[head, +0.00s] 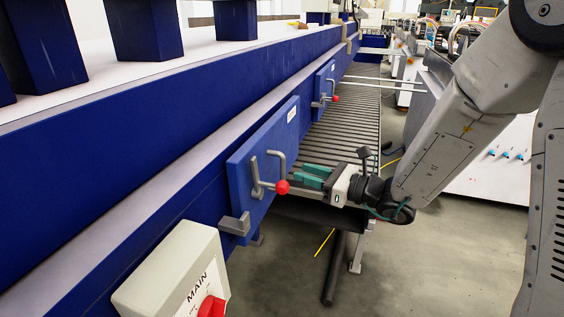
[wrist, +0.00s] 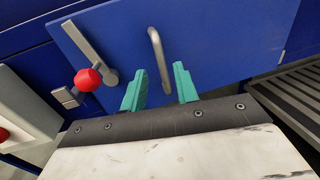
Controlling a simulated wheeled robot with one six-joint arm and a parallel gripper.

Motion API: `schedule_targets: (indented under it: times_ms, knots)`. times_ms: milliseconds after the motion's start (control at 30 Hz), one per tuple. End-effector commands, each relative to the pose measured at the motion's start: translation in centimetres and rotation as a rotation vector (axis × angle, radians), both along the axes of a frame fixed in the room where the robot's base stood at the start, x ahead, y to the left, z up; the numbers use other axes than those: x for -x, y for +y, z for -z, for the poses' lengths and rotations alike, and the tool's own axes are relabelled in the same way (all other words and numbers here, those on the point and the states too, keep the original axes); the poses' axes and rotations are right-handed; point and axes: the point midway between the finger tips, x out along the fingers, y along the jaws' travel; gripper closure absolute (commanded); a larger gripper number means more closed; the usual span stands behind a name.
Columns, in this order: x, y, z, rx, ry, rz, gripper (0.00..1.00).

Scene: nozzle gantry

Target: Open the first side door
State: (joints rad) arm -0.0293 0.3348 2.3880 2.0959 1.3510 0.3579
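The first side door (head: 262,158) is a blue panel on the long blue gantry, and it looks shut. It carries a grey curved handle (head: 277,160) and a grey latch lever with a red ball knob (head: 283,187). In the wrist view the door (wrist: 215,40) fills the upper part, with the handle (wrist: 158,60) ahead of my fingers and the red knob (wrist: 88,80) to their left. My gripper (head: 304,176) has teal fingers, which point at the door from the right. In the wrist view my gripper (wrist: 160,85) is open and empty, its fingers apart; whether they touch the handle cannot be told.
A second blue door (head: 324,88) with its own red knob stands farther along the gantry. A grey bracket (head: 235,224) juts out below the first door. A MAIN switch box (head: 175,275) is at lower left. A slatted conveyor (head: 345,125) runs behind my gripper. Floor is clear at lower right.

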Motion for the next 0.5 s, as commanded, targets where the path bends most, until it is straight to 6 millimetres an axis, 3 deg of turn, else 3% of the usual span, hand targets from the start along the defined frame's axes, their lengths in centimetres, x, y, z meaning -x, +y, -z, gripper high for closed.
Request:
schedule_targets:
  times_ms: [500]
  knots:
    - [-3.5, 6.0, 0.0, 0.001, -0.001, -0.002, 0.7]
